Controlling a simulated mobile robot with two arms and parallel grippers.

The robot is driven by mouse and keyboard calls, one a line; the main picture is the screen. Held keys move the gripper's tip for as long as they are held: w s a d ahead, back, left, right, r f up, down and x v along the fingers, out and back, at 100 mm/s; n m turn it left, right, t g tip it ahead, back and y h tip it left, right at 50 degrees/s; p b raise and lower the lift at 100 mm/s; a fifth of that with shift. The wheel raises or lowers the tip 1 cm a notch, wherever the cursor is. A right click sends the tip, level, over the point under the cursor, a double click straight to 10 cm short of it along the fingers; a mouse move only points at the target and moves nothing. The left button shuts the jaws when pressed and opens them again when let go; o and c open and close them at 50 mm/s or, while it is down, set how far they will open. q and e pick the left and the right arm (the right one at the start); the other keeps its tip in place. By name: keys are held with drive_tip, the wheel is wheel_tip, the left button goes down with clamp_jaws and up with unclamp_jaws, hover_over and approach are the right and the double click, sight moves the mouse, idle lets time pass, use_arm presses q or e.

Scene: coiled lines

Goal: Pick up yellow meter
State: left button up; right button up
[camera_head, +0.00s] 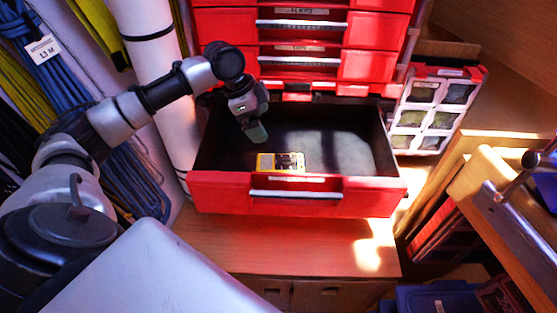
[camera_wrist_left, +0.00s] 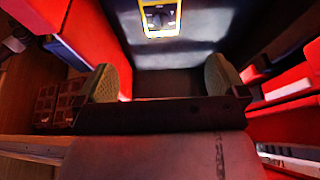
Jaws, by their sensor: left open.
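The yellow meter (camera_head: 280,162) lies in the open red drawer (camera_head: 240,195), against the inside of its front wall. It has a yellow rim and a dark face. It also shows at the top of the left wrist view (camera_wrist_left: 160,18), with a round dial. My left gripper (camera_head: 257,133) hangs over the left part of the drawer, a little behind and left of the meter. In the left wrist view its two fingers (camera_wrist_left: 160,82) are wide apart with nothing between them. The meter lies beyond the fingertips, apart from them. My right gripper is not seen.
Closed red drawers (camera_head: 302,40) rise behind the open one. A white pipe (camera_head: 155,75) and coiled blue lines (camera_head: 60,70) are at the left. A parts rack (camera_head: 432,108) stands at the right. The drawer's right part is empty.

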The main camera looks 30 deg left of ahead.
use_arm(q)
drive_tip(key=b, duration=0.4)
approach(278, 162)
drive_tip(key=r, duration=0.2)
drive_tip(key=shift+s+a+f+b, duration=0.1)
drive_tip(key=shift+a+f+b, duration=0.35)
drive_tip(key=shift+f, duration=0.5)
drive_tip(key=x, duration=0.4)
drive_tip(key=shift+d+f+b, duration=0.1)
drive_tip(key=shift+f+b, duration=0.1)
drive_tip(key=shift+b, duration=0.1)
drive_tip(key=x, duration=0.2)
drive_tip(key=b+x, duration=0.1)
drive_tip(key=x, duration=0.2)
drive_tip(key=shift+d+r, duration=0.15)
drive_tip(key=shift+d, duration=0.25)
drive_tip(key=shift+w+f, duration=0.2)
drive_tip(key=shift+f, duration=0.05)
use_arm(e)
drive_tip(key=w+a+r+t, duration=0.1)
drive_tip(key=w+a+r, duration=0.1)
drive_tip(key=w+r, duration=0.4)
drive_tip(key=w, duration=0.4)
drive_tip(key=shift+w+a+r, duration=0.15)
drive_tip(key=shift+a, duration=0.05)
use_arm(q)
drive_tip(key=shift+c, duration=0.2)
